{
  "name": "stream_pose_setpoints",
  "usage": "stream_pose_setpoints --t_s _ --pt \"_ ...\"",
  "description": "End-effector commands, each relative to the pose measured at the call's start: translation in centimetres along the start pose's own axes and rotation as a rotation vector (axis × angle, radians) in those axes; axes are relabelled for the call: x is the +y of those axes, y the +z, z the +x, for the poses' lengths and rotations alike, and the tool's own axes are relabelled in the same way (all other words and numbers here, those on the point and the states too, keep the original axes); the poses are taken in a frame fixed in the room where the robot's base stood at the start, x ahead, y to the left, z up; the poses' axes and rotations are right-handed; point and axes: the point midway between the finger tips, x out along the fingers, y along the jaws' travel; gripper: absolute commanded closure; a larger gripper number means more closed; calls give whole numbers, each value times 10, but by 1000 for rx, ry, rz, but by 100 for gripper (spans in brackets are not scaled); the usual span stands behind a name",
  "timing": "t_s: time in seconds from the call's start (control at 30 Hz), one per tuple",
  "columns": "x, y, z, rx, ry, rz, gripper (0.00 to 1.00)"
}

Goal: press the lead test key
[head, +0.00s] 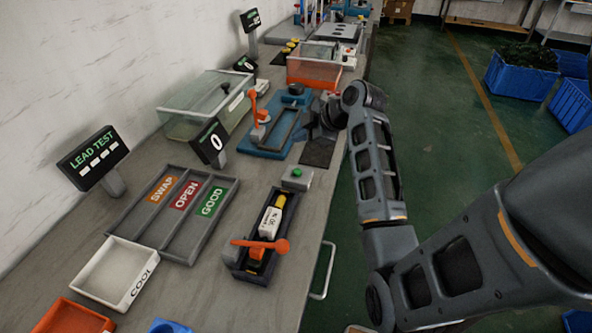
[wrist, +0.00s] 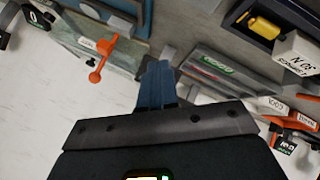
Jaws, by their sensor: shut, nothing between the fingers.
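The green key (head: 297,173) sits on a small grey box near the bench's right edge, in front of the blue fixture. I cannot make it out in the wrist view. The lead test display (head: 95,158) stands at the left and shows dashes. My gripper (wrist: 158,82) has its blue fingers together and empty in the wrist view. In the head view my dark wrist is over the bench edge beside the blue fixture (head: 257,152), farther back than the key and apart from it; the fingertips are hard to see there.
A black fixture (head: 234,265) with an orange lever (head: 260,246) holds a white-and-yellow part in front of the key. A three-lane tray (head: 150,230) marked SWAP, OPEN and GOOD lies to the left. A clear-lidded box (head: 205,100) stands behind.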

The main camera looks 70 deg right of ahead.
Motion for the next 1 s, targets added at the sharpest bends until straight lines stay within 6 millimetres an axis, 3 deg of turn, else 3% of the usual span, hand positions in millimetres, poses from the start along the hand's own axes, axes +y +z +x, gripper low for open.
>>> stream_pose_setpoints --t_s 0.27,0.7,1.0 --pt "-9 8 11 0 -4 0 100" --pt "-38 38 52 0 0 0 100" --pt "-45 45 62 0 -1 0 100"
